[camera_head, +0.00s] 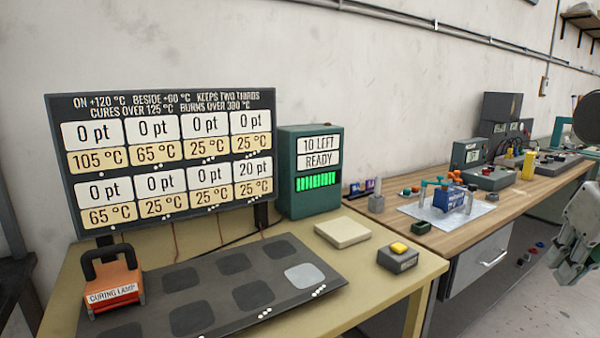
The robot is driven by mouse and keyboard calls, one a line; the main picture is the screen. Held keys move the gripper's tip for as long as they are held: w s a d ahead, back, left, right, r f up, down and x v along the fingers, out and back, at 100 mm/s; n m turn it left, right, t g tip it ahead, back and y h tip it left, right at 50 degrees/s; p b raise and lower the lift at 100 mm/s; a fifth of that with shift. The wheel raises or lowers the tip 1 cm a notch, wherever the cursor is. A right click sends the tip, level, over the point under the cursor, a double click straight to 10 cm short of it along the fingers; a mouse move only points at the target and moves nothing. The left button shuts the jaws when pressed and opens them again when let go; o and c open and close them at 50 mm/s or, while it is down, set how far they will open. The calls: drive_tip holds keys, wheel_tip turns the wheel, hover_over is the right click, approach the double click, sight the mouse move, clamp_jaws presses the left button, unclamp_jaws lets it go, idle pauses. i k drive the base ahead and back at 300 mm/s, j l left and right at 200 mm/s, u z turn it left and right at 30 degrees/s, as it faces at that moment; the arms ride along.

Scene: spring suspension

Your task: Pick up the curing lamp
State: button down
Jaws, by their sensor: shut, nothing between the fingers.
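The curing lamp (110,288) is an orange-red block with a black loop handle on top and a white "CURING LAMP" label on its front. It stands upright on the left end of a dark plate (215,310) with rounded grey pads, and hides the part of the plate under it. My gripper (563,262) is partly in view at the right edge, pale grey and cut off by the frame. It is shut and empty, far to the right of the lamp and apart from it.
A display board (165,160) stands behind the plate; its top left cell reads 105 °C. A green box (310,172) reads "10 LEFT READY". A beige slab (343,232) and a yellow-button box (398,256) sit on the yellow table. A cluttered wooden bench (490,225) lies right.

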sight(115, 284)
drive_tip(key=u, duration=1.7)
drive_tip(key=i+j+z, duration=0.35)
drive_tip(key=j, duration=0.3)
drive_tip(key=i+j+z, duration=0.15)
drive_tip(key=j, duration=0.2)
